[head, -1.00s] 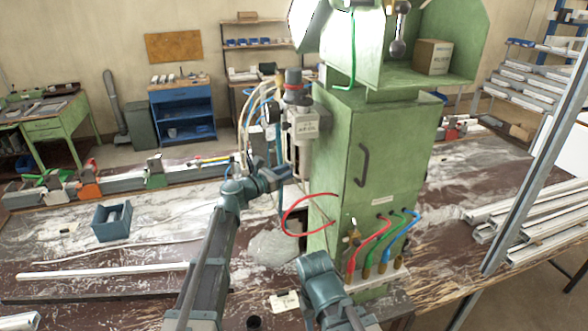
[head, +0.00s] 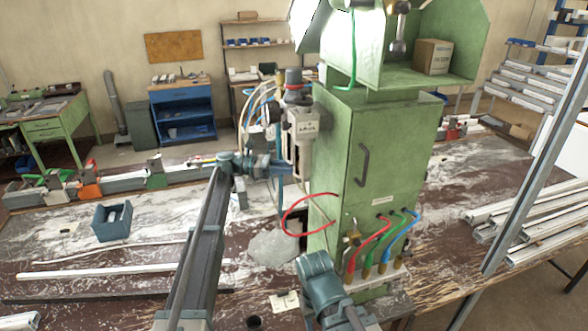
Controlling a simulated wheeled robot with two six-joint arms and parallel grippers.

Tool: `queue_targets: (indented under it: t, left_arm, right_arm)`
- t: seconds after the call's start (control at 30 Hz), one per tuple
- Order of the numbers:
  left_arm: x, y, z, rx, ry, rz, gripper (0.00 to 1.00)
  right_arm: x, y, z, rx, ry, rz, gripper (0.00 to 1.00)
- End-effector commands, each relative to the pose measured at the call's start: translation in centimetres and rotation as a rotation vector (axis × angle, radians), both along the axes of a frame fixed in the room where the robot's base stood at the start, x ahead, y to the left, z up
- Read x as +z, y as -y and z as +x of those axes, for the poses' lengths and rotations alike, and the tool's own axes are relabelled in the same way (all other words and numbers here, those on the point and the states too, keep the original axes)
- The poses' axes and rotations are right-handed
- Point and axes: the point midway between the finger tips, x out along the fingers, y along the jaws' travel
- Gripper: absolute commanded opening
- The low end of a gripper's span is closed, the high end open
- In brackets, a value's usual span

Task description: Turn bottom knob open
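The air service unit is mounted on the left side of the green cabinet (head: 380,170). It has a dark upper knob with a red cap (head: 294,80) and a grey labelled body (head: 304,123). A pale bowl (head: 306,152) hangs below the body. I cannot make out a bottom knob; the area under the bowl is small and partly hidden. My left gripper (head: 288,167) points right, close beside the lower part of the unit. Its fingertips are too small and dark to show a gap or contact. My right arm is at the bottom middle, with no fingers visible.
A red hose loop (head: 290,217) sticks out left of the cabinet below my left gripper. A brass valve (head: 351,240) and coloured hoses (head: 384,240) are at the cabinet's front foot. A blue bin (head: 112,232) stands on the bench to the left.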

Motion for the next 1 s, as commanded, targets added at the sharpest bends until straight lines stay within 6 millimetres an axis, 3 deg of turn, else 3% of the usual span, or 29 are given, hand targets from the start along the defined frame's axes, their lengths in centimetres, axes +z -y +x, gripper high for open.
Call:
queue_targets:
  t: [0.8,0.83,0.97,1.0]
  left_arm:
    - [0.01,0.04,-0.01,-0.102,0.000,-0.001,0.00]
    - [0.01,0.05,-0.02,-0.102,0.000,-0.001,0.40]
    - [0.01,0.05,-0.02,-0.102,0.000,0.000,0.63]
    - [0.01,0.05,-0.02,-0.101,0.000,0.000,0.64]
  right_arm:
    - [0.00,0.00,0.00,0.000,0.000,0.000,0.50]
    - [0.00,0.00,0.00,0.000,0.000,0.000,0.50]
    - [0.00,0.00,0.00,0.000,0.000,0.000,0.50]
    - [0.00,0.00,0.00,0.000,0.000,0.000,0.50]
